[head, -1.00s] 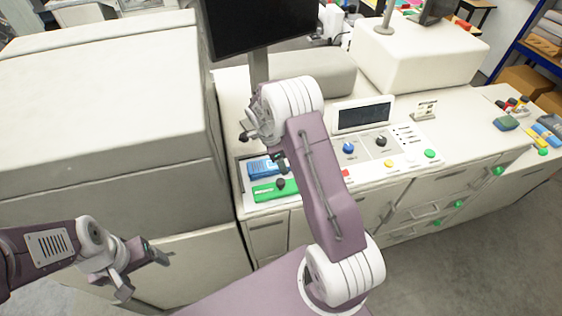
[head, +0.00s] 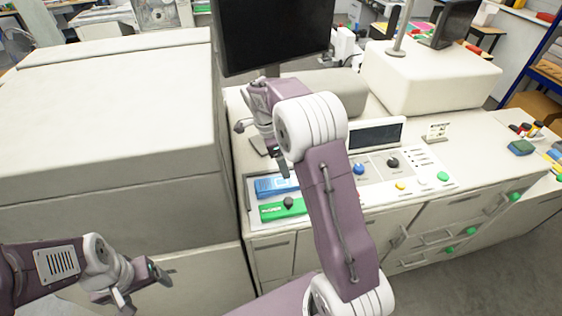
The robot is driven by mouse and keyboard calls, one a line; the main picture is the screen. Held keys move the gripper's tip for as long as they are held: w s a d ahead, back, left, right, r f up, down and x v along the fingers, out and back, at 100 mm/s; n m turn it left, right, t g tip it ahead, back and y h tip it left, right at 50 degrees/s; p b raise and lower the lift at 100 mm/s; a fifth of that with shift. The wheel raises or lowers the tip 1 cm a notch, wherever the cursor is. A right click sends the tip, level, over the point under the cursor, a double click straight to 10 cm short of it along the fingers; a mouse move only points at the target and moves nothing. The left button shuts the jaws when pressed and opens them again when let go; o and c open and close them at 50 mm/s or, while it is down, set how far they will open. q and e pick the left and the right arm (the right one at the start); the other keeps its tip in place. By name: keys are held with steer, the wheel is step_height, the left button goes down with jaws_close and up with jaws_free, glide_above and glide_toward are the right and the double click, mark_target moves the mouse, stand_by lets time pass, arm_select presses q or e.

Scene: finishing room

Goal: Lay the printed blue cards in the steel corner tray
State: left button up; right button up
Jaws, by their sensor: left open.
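A blue printed card or card stack (head: 277,187) lies in a shallow recess at the left end of the machine's control panel. A green printed piece (head: 283,209) with a dark knob on it lies just in front. I cannot make out a steel corner tray for certain. My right gripper (head: 264,142) is above and behind the blue card, partly hidden by its own wrist. I cannot tell its opening or whether it touches anything. My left gripper (head: 147,288) is open and empty at lower left, away from the cards.
A large pale cabinet (head: 110,110) fills the left. A dark monitor (head: 275,35) stands behind my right gripper. The panel has a small screen (head: 377,134) and coloured buttons. A raised pale block (head: 430,75) stands behind. Coloured items (head: 522,147) lie at the right.

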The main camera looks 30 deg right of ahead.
steer(key=s+a+f+n+t+y, duration=0.1)
steer(key=s+a+n, duration=0.3)
steer(key=s+n, duration=0.5)
steer(key=s+a+f+n+y, duration=0.2)
steer(key=s+a+f+n, duration=0.2)
steer(key=s+n, duration=0.5)
steer(key=n, duration=0.2)
steer(key=shift+s+f+n+t, duration=0.15)
steer(key=shift+s+n+t, duration=0.15)
steer(key=shift+t, duration=0.1)
steer(key=shift+a, duration=0.1)
